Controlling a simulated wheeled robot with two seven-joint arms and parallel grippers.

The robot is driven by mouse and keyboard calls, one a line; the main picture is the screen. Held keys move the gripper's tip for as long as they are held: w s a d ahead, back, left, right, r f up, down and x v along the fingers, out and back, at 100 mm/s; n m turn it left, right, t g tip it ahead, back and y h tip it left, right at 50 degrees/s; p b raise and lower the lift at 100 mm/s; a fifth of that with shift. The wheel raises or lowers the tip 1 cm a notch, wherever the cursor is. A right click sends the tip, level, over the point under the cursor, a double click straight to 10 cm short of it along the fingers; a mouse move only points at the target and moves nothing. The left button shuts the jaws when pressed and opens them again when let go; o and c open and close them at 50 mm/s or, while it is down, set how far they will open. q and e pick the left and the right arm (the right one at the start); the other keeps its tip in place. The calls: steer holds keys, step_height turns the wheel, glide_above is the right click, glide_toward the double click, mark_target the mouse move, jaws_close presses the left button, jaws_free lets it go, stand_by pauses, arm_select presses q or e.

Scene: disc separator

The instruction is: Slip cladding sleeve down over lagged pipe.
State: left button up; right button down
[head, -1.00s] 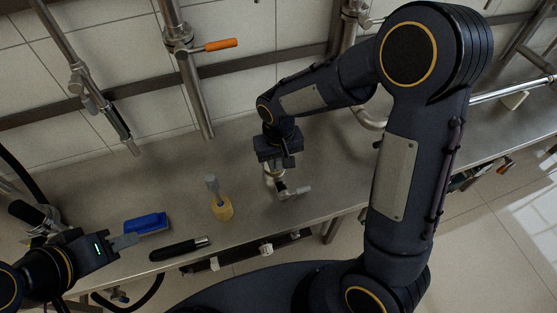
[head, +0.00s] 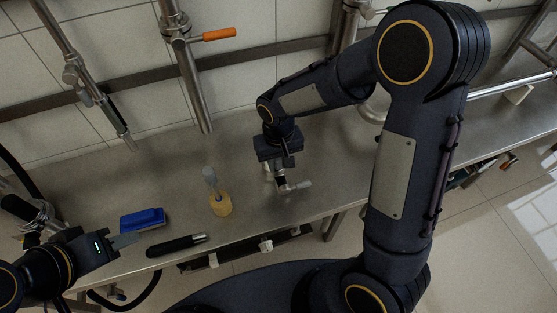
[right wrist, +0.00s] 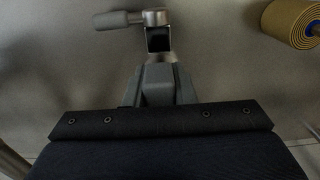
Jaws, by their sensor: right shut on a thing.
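My right gripper (head: 277,168) is over the steel bench, fingers pointing down. It is shut on a small steel piece with a grey handle (head: 297,186), which I take for the cladding sleeve. In the right wrist view the steel piece (right wrist: 156,18) sits at the fingertips, its handle to the left. The lagged pipe (head: 221,207) is a yellow wrapped cylinder with a grey stem, standing left of the right gripper, apart from it. Its layered yellow end shows in the right wrist view (right wrist: 288,22). My left gripper (head: 126,240) is at the left front; its finger gap is unclear.
A blue brush or block (head: 142,219) and a black-handled tool (head: 176,245) lie near the front edge, by my left gripper. Steel pipes hang over the back, one with an orange lever (head: 219,34). The bench (head: 335,180) is clear right of my right gripper.

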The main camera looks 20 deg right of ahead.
steer(key=shift+f+b, duration=0.35)
steer(key=c, duration=1.1)
jaws_free()
step_height(320, 180, up, 8)
steer(key=shift+f, duration=0.1)
steer(key=shift+s+d+r+m+t+y, duration=0.35)
steer(key=shift+s+d+r+t+y, duration=0.55)
steer(key=shift+s, duration=2.05)
steer(key=shift+s+d+r+m+t+y, duration=0.35)
steer(key=shift+s+d+r+t, duration=0.9)
steer(key=shift+s, duration=1.7)
steer(key=shift+s+d+r+m+t+y, duration=0.3)
steer(key=shift+s+d+r+t+y, duration=0.35)
steer(key=shift+s+d+r, duration=1.55)
